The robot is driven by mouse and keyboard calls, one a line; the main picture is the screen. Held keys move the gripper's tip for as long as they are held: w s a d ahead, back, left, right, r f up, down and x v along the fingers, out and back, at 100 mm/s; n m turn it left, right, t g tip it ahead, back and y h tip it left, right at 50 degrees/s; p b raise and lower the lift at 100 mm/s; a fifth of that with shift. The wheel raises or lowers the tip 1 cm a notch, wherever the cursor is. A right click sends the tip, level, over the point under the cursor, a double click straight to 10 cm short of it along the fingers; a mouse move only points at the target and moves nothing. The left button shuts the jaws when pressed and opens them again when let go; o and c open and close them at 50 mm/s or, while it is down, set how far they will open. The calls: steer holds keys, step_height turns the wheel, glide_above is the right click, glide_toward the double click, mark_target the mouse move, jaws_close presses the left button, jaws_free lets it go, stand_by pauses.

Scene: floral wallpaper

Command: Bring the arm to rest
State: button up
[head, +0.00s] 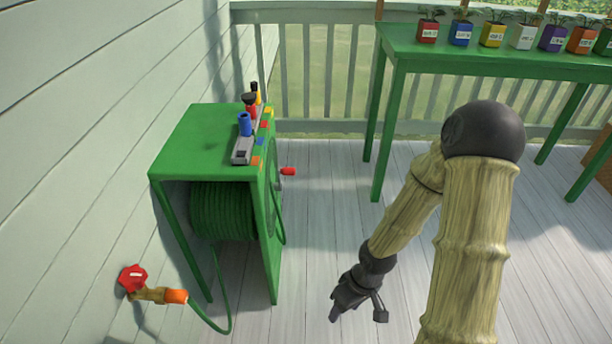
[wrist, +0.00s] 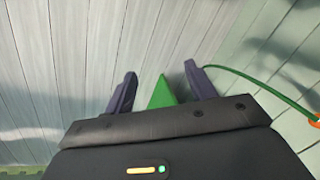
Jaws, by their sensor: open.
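My gripper (head: 357,314) hangs low over the grey deck boards, at the end of my bent, bamboo-patterned arm (head: 468,245). It points downward, to the right of the green hose reel cart and apart from it. In the wrist view my gripper (wrist: 160,73) shows two dark fingers spread apart, with nothing held. A green pointed shape (wrist: 162,94) shows between the fingers in that view, seemingly part of the green cart beyond them.
The hose reel cart (head: 195,142) stands by the left wall, with nozzles on top. A red-handled tap (head: 133,277) feeds its hose. A green table (head: 480,62) with several potted plants stands at the back right, before a railing (head: 310,70). Deck between cart and table is clear.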

steer(key=d+r+m+t+p, duration=0.1)
steer(key=d+r+m+p, duration=0.1)
steer(key=r+p, duration=1)
steer(key=d+r+m+t+h+p, duration=0.1)
steer(key=r+m+p, duration=0.1)
steer(key=r+p, duration=1.1)
steer(key=d+r+m+t+h+p, duration=0.1)
steer(key=r+p, duration=1.2)
steer(key=r, duration=1.8)
steer(key=shift+d+m, duration=0.8)
steer(key=shift+s, duration=0.1)
